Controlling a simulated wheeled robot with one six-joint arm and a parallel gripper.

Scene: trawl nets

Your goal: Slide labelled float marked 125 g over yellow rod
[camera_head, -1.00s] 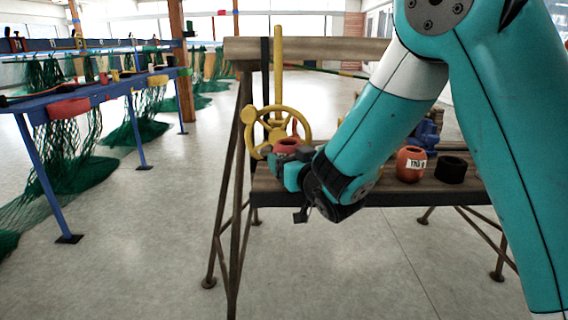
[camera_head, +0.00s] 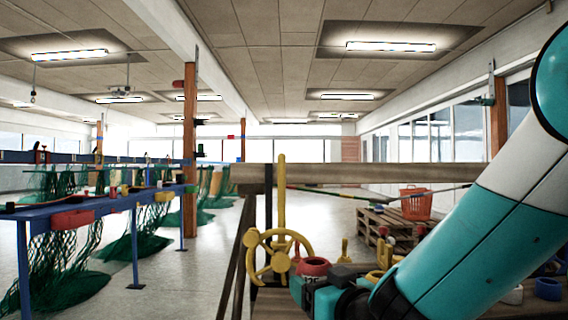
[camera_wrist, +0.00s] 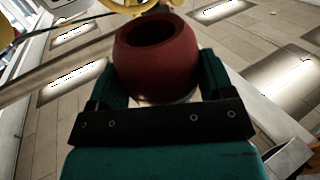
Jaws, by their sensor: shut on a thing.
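My gripper (camera_wrist: 157,88) is shut on a red float (camera_wrist: 155,58), a rounded barrel shape with a wide hole in its top. The same float shows in the head view (camera_head: 313,266), with my gripper (camera_head: 310,283) at its lower side. No label or mark is visible on it from these sides. The yellow rod (camera_head: 282,190) stands upright at the left end of the workbench, behind a yellow handwheel (camera_head: 272,256). The float is to the right of the rod and handwheel, apart from the rod and well below its top.
A wooden beam (camera_head: 350,177) runs level behind the rod. More yellow fittings stand close to the right of my gripper. A blue ring (camera_head: 547,289) lies on the bench at right. An orange basket (camera_head: 416,204) stands on pallets behind. Blue net tables (camera_head: 110,203) are at left.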

